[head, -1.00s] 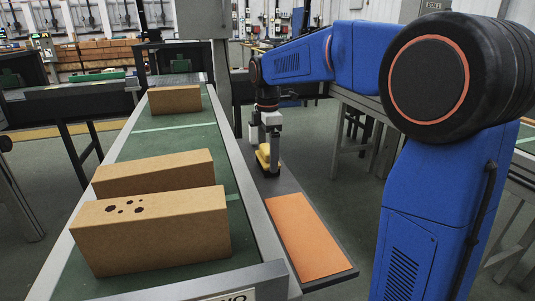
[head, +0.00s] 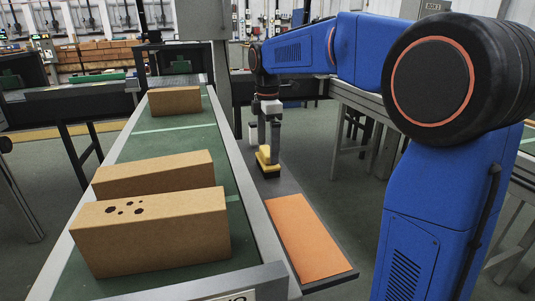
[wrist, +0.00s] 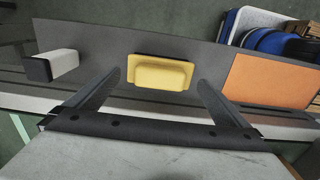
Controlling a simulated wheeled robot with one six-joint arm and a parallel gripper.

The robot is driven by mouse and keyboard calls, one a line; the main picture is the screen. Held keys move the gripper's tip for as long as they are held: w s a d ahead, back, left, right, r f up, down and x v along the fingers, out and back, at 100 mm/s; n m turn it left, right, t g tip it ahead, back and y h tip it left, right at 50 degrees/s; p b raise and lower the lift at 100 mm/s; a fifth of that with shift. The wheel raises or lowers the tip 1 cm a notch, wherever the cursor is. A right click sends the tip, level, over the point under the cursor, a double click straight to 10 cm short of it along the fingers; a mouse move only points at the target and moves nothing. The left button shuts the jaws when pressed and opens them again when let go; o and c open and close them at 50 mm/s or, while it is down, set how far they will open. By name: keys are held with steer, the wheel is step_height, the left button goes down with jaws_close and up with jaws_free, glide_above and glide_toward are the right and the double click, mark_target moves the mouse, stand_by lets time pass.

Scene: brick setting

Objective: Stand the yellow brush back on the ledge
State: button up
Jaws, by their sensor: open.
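The yellow brush (head: 265,158) stands upright on the grey ledge (head: 287,186), its dark base down and its yellow top up. In the wrist view the brush (wrist: 161,74) lies between and just beyond my two fingertips, with a gap on each side. My gripper (head: 268,146) is open and empty, pointing down just above the brush. One finger overlaps the brush in the head view, so contact there is hard to judge. The ledge also shows in the wrist view (wrist: 210,62).
An orange panel (head: 305,235) lies on the ledge's near end. A white block with a dark end (wrist: 52,66) stands on the ledge left of the brush in the wrist view. The conveyor (head: 180,140) with cardboard boxes (head: 150,230) runs alongside, left of the ledge.

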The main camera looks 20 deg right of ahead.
mark_target(268, 150)
step_height(268, 150, up, 8)
steer(key=shift+r, duration=0.25)
stand_by(0.4)
